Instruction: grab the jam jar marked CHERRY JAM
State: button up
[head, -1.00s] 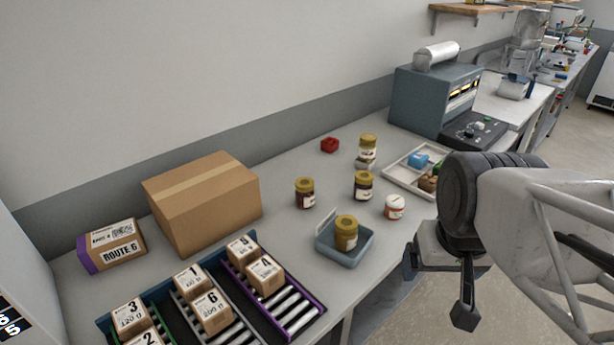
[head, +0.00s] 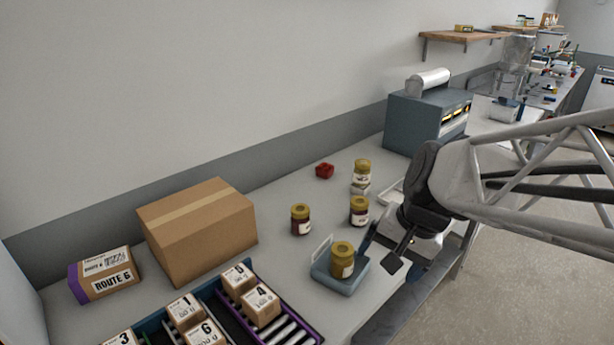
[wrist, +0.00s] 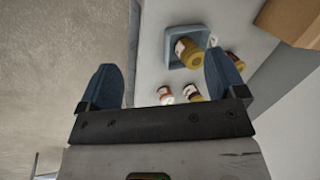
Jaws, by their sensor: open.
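Several jars with yellow lids stand on the grey bench. One jar (head: 342,260) sits in a small blue tray (head: 347,286); it also shows in the wrist view (wrist: 188,53). A dark red jar (head: 300,220) stands left of it, another dark jar (head: 359,211) behind it, and a paler jar (head: 362,172) farther back, seemingly on something low. The labels are too small to read, so I cannot tell which is CHERRY JAM. My gripper (head: 379,249) is open and empty, just right of the blue tray; in the wrist view its fingers (wrist: 163,70) are spread apart.
A cardboard box (head: 197,232), a ROUTE 6 parcel (head: 104,275) and racks of small numbered boxes (head: 260,305) stand left. The bench's front edge lies near my gripper.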

jog(key=w+a+f+m+y, duration=0.2)
jog(key=w+a+m+y, duration=0.15)
jog(key=w, duration=0.55)
jog(key=w+a+f+m+y, duration=0.25)
jog(key=w+a+m, duration=0.2)
jog(key=w, duration=0.35)
jog(key=m+t+y, duration=0.3)
jog(key=m+y, duration=0.1)
jog(key=m, duration=0.5)
send_near(303, 209)
jog(key=x, duration=0.3)
jog(key=shift+a+r, duration=0.2)
jog(key=shift+x, duration=1.25)
jog(key=shift+f, duration=0.1)
jog(key=shift+f+x, duration=0.1)
jog(key=shift+x, duration=1.2)
jog(key=shift+f+x, duration=0.15)
jog(key=shift+x, duration=1.15)
jog(key=shift+d, duration=0.1)
jog(key=c, duration=1.2)
